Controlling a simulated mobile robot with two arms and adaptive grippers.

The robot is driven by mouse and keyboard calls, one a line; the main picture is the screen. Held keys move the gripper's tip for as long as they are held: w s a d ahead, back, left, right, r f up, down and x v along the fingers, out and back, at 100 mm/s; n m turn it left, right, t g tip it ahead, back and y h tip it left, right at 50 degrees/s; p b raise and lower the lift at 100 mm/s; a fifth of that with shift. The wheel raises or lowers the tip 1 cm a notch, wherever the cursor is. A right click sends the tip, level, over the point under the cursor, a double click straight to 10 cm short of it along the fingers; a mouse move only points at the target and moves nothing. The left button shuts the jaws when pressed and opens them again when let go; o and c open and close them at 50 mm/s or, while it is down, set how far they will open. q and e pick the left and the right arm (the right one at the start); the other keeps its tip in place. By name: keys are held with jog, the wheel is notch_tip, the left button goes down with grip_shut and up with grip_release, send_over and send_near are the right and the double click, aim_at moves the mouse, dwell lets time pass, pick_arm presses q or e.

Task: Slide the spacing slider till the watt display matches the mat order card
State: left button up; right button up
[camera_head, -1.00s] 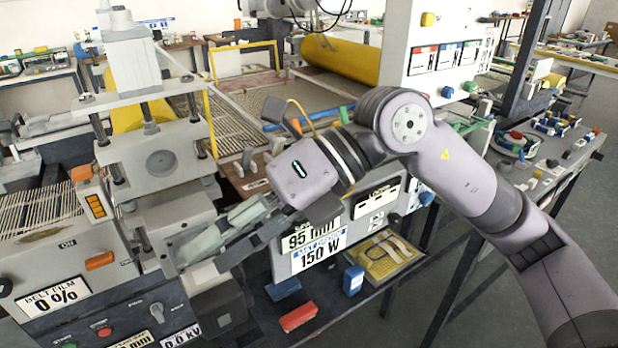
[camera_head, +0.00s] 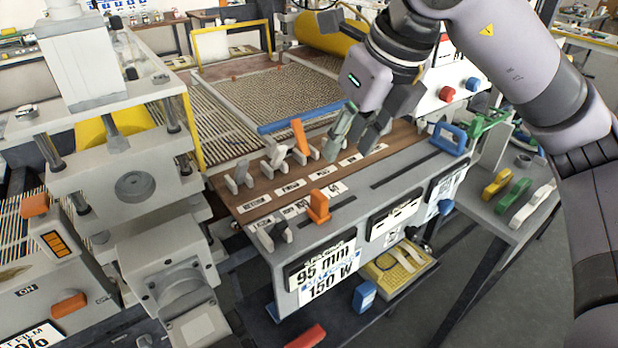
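An orange slider knob (camera_head: 319,206) stands in a slot on the console top, above the display panel. The display (camera_head: 323,275) reads 95 mm, with 150 W below it. A blue handle (camera_head: 449,138) stands at the far right end of a longer slot. I cannot tell from a label which one is the spacing slider. No mat order card can be made out for certain. My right gripper (camera_head: 351,152) points down over the wooden strip behind the orange knob, apart from it. Its fingers are spread and empty. My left gripper is not in view.
Clips and an upright orange lever (camera_head: 300,138) line the wooden strip (camera_head: 262,187) near my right gripper. A press (camera_head: 132,180) stands close on the left. A yellow tray (camera_head: 398,268) and a blue block (camera_head: 364,295) lie below the console front.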

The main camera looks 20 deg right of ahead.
aim_at(321, 195)
jog(key=p+x, duration=0.3)
jog(key=x, duration=1.3)
jog(key=shift+f, duration=0.4)
jog(key=shift+c, duration=0.6)
grip_shut()
